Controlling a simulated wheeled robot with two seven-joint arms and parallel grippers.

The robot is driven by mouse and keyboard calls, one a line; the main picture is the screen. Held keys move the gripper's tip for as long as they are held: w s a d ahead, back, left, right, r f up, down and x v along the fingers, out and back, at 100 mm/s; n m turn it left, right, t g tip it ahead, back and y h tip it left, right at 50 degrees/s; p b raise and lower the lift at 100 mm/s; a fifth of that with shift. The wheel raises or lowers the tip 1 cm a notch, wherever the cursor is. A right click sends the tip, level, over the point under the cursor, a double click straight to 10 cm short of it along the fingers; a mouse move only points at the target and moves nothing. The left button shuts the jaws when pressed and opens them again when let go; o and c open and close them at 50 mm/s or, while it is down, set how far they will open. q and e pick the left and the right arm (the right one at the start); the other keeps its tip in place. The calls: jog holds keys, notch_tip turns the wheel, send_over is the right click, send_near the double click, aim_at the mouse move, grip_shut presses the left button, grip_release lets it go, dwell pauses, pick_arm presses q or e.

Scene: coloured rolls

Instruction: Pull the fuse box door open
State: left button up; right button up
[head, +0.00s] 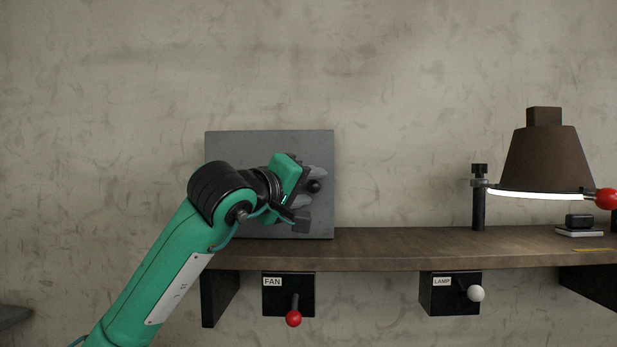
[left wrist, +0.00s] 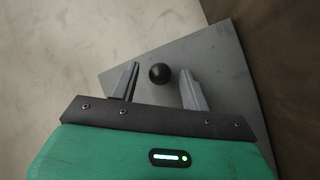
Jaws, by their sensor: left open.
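The fuse box door (head: 235,143) is a flat grey panel on the wall above the shelf's left end. It looks closed, and it also shows in the left wrist view (left wrist: 205,55). Its round black knob (head: 313,186) sits toward the door's right side; in the left wrist view the knob (left wrist: 159,73) lies between the fingertips. My left gripper (head: 312,196) is in front of the door with its fingers open on both sides of the knob. In the left wrist view the left gripper (left wrist: 161,82) shows gaps between fingers and knob. My right gripper is out of view.
A wooden shelf (head: 430,245) runs below the door to the right. Under it hang a FAN switch box (head: 273,300) with a red-tipped lever and a LAMP switch box (head: 436,298) with a white-tipped lever. A brown lamp (head: 545,158) stands at the right.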

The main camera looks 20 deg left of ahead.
pick_arm(q)
jog(key=shift+w+d, duration=0.1)
jog(key=shift+w, duration=0.15)
grip_shut()
jog(key=shift+s, duration=0.15)
